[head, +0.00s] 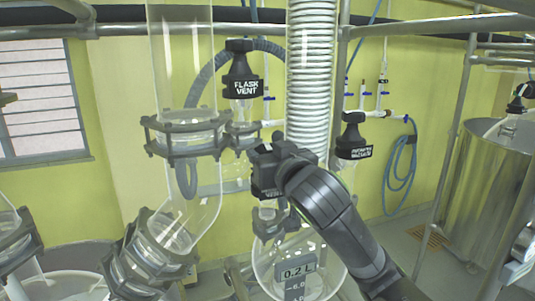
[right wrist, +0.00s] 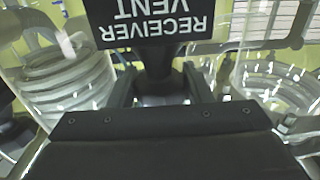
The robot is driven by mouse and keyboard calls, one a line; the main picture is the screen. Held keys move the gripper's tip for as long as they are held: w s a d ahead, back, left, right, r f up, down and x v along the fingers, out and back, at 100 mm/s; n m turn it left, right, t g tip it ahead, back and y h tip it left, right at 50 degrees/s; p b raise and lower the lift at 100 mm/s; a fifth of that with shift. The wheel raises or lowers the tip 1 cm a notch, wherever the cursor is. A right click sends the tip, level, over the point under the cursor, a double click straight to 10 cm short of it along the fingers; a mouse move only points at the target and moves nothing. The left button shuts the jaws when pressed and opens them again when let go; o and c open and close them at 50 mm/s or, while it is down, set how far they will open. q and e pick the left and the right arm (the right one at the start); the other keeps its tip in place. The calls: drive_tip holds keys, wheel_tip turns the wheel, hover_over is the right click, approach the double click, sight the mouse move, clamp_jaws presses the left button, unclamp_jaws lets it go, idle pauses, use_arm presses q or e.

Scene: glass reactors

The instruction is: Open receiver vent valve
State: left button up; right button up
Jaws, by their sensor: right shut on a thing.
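The receiver vent valve (right wrist: 150,22) fills the top of the right wrist view, its black label reading RECEIVER VENT upside down. In the head view the valve (head: 264,178) is a black block above the receiver flask (head: 298,266), partly hidden by my right arm. My right gripper (right wrist: 160,90) is shut on the valve's dark stem just below the label. In the head view the right gripper (head: 281,160) is at the valve, with its fingers mostly hidden. My left gripper is not in view.
The black FLASK VENT valve (head: 242,80) hangs behind and above. Another black labelled valve (head: 352,140) is to the right. A coiled glass condenser (head: 310,70) and a wide glass tube (head: 182,60) stand close by. A steel vessel (head: 490,185) is at the far right.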

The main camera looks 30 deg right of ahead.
drive_tip(key=shift+d+n+y, duration=0.1)
drive_tip(key=shift+n+y, duration=1.2)
drive_tip(key=shift+y, duration=0.7)
drive_tip(key=shift+n+y, duration=0.3)
drive_tip(key=shift+y, duration=0.2)
drive_tip(key=o, duration=0.7)
drive_tip(key=shift+w, duration=0.2)
drive_tip(key=shift+f, duration=0.1)
